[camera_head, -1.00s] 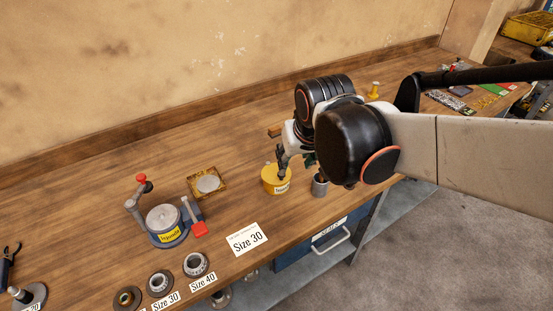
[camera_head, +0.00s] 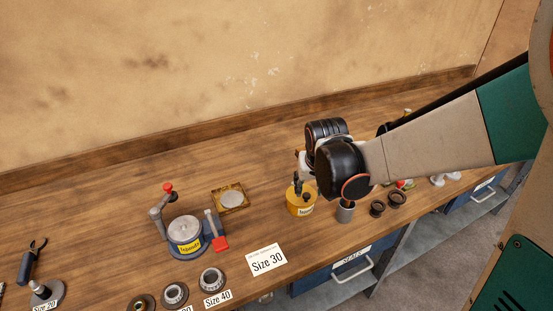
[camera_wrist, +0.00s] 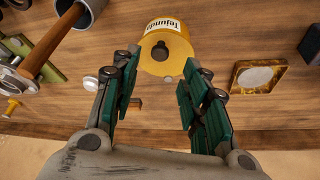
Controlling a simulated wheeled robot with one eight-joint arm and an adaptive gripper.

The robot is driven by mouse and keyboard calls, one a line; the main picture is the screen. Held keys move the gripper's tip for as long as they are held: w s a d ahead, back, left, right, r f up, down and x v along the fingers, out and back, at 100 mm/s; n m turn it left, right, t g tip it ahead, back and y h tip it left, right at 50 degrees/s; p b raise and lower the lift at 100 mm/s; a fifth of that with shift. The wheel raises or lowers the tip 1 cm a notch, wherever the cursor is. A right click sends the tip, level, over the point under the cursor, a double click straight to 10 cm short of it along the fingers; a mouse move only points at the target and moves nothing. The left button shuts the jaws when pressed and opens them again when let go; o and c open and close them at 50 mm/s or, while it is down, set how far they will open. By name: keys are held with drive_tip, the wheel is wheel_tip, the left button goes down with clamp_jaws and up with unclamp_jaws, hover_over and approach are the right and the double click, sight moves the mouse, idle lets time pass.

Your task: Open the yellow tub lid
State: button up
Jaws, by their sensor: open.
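The yellow tub (camera_head: 300,205) stands upright on the workbench, its white label facing the front. In the wrist view the tub (camera_wrist: 178,66) is just beyond my fingertips, with a dark rounded shape on its yellow top (camera_wrist: 160,50); I cannot tell whether this is a knob or an opening. My gripper (camera_wrist: 157,78) is open and empty, its green-padded fingers apart and pointing at the tub. In the head view my gripper (camera_head: 303,184) is at the tub's top, partly hidden by my wrist; contact cannot be told.
A grey cup (camera_head: 345,214) stands close to the right of the tub. A yellow square tray (camera_head: 218,207) and a grey pot with a red-handled lever (camera_head: 185,231) are to the left. Dark rings (camera_head: 397,198) lie to the right.

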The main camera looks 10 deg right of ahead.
sight(307, 195)
drive_tip(key=b+x, duration=0.1)
drive_tip(key=x, duration=0.4)
drive_tip(key=shift+w+f, duration=0.1)
drive_tip(key=shift+f, duration=0.25)
clamp_jaws()
